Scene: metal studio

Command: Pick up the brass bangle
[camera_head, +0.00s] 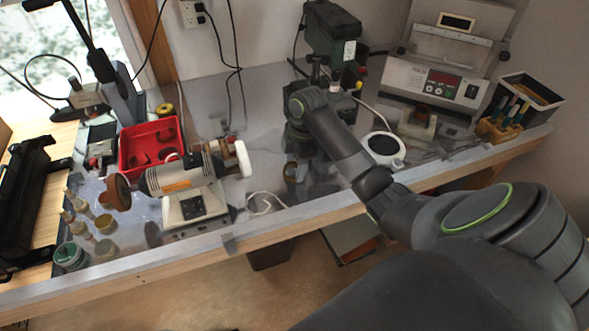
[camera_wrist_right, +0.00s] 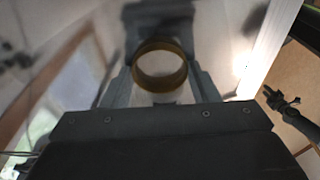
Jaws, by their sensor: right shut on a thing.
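The brass bangle (camera_wrist_right: 160,66) is a short, wide gold-brown ring. In the right wrist view it sits between the two grey fingers of my right gripper (camera_wrist_right: 160,85), with its round opening facing the camera. My right gripper (camera_head: 296,178) is shut on it. In the head view my right arm reaches in from the lower right, and the gripper hangs low over the middle of the bench. The bangle (camera_head: 290,170) is only a small brownish patch there. I cannot tell whether it touches the bench top. My left gripper is not visible in the head view.
A polishing motor (camera_head: 172,180) and red tray (camera_head: 146,146) stand left of the gripper. Small jars (camera_head: 70,256) stand at the front left. A thin cable (camera_head: 265,203) lies near the bench's front edge.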

